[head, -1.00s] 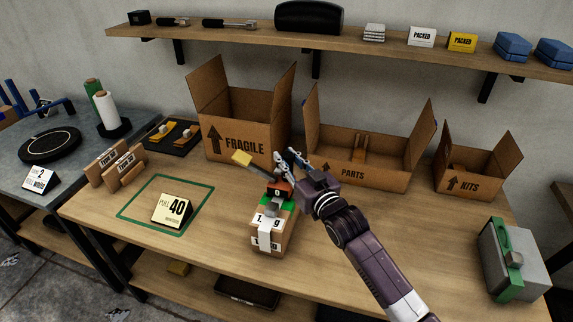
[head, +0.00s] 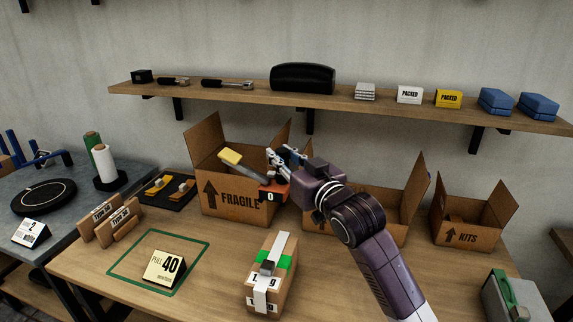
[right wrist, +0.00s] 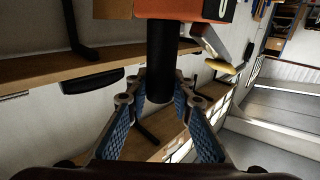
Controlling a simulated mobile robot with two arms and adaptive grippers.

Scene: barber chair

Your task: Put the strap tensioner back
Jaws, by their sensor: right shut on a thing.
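The strap tensioner (head: 273,192) has an orange body marked 0, a yellow-tipped lever and a black grip. My right gripper (head: 286,158) is shut on it and holds it in the air, in front of the FRAGILE carton in the head view. In the right wrist view the black grip (right wrist: 162,62) stands between the blue-padded fingers (right wrist: 160,105), with the orange body at the top edge. A strapped parcel (head: 256,300) with a white strap, green band and grey clip stands on the bench below. My left gripper is not in view.
Open cartons FRAGILE (head: 222,205), PARTS (head: 321,224) and KITS (head: 459,236) line the back of the bench. A wall shelf (head: 340,95) carries several items. A green outline (head: 130,244) with a PULL 40 sign (head: 163,268) lies left of the parcel.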

